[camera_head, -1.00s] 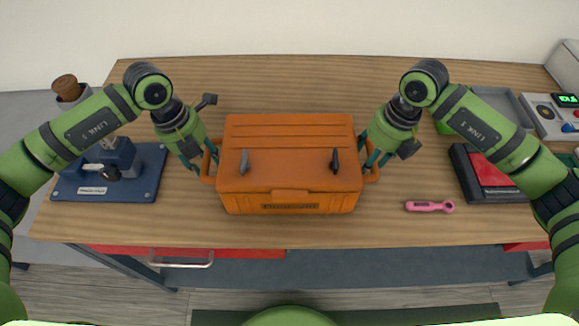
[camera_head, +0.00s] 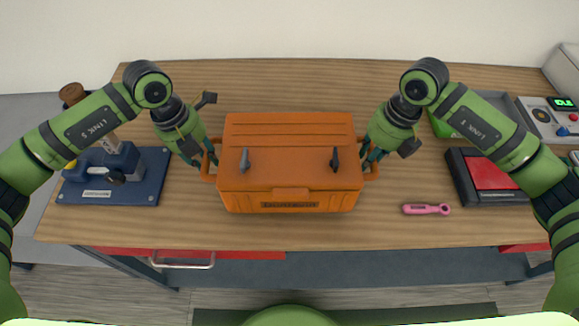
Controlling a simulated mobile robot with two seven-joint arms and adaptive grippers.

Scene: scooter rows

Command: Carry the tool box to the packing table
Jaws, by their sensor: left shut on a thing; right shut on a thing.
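The orange tool box (camera_head: 290,160) is in the middle of the head view, upright with its lid closed, over the wooden table (camera_head: 300,236). Two latches show on its lid, and it has a loop handle at each end. My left gripper (camera_head: 205,162) is shut on the left handle. My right gripper (camera_head: 372,162) is shut on the right handle. The fingertips are partly hidden by the handles. I cannot tell from this angle whether the box rests on the table or hangs just above it.
A blue clamp fixture (camera_head: 115,175) stands at the left. A pink tool (camera_head: 427,209) lies right of the box. A red drawer (camera_head: 180,255) sits under the front edge.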

